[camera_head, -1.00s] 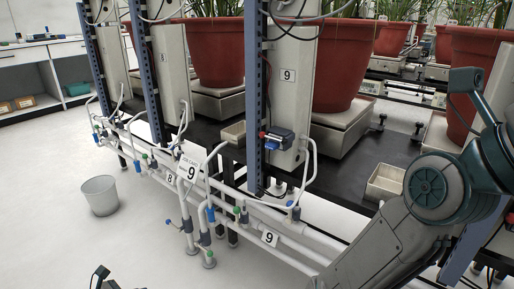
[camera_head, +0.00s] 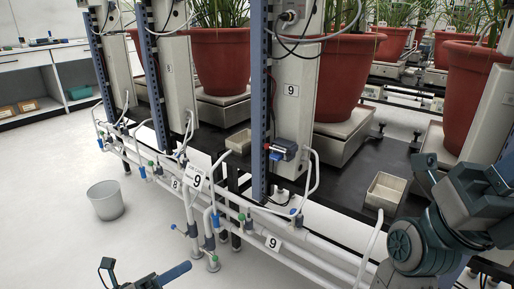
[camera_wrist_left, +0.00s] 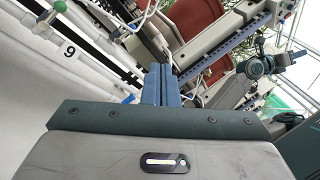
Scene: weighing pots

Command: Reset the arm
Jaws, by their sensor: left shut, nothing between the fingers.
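My left gripper (camera_head: 182,271) is low in the head view, left of centre, over the pale floor in front of the pot rack. Its blue fingers lie together in the left wrist view (camera_wrist_left: 161,84), with nothing between them. My right arm (camera_head: 430,232) is folded at the lower right of the head view, in front of the bench; its gripper cannot be made out. The arm also shows in the left wrist view (camera_wrist_left: 262,66).
White pipes (camera_head: 275,228) with valves run along the rack's front. Red pots (camera_head: 347,75) stand on scales on the black bench. Small trays (camera_head: 387,192) sit near its edge. A grey bin (camera_head: 105,200) stands on open floor at left.

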